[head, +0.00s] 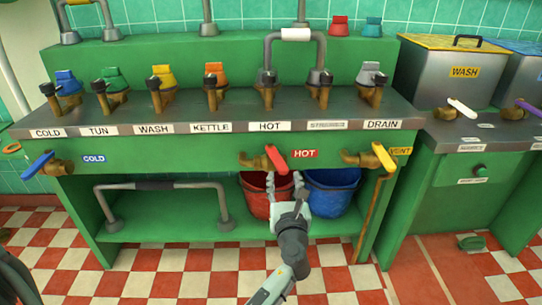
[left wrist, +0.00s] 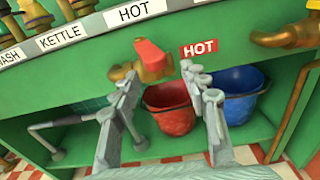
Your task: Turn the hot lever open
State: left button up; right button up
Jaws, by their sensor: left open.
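The hot lever (head: 276,158) is a red handle on a brass valve on the green front panel, beside a red HOT label (head: 305,154). In the head view it slants down to the right. It also shows in the left wrist view (left wrist: 152,57), between the tips of my fingers and beyond them. My left gripper (head: 284,178) is open and empty, just below the lever in the head view. Its two grey fingers (left wrist: 162,68) stand apart in the left wrist view. I cannot tell whether a fingertip touches the lever. My right gripper is not in view.
A blue COLD lever (head: 38,164) is at the left and a yellow VENT lever (head: 384,157) at the right. A red bucket (head: 255,195) and a blue bucket (head: 332,192) stand on the shelf behind my gripper. Several coloured taps line the counter above.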

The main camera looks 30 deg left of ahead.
pick_arm(q)
jog(key=shift+p, duration=0.3)
notch_tip(320, 180, up, 10)
dwell(0.6)
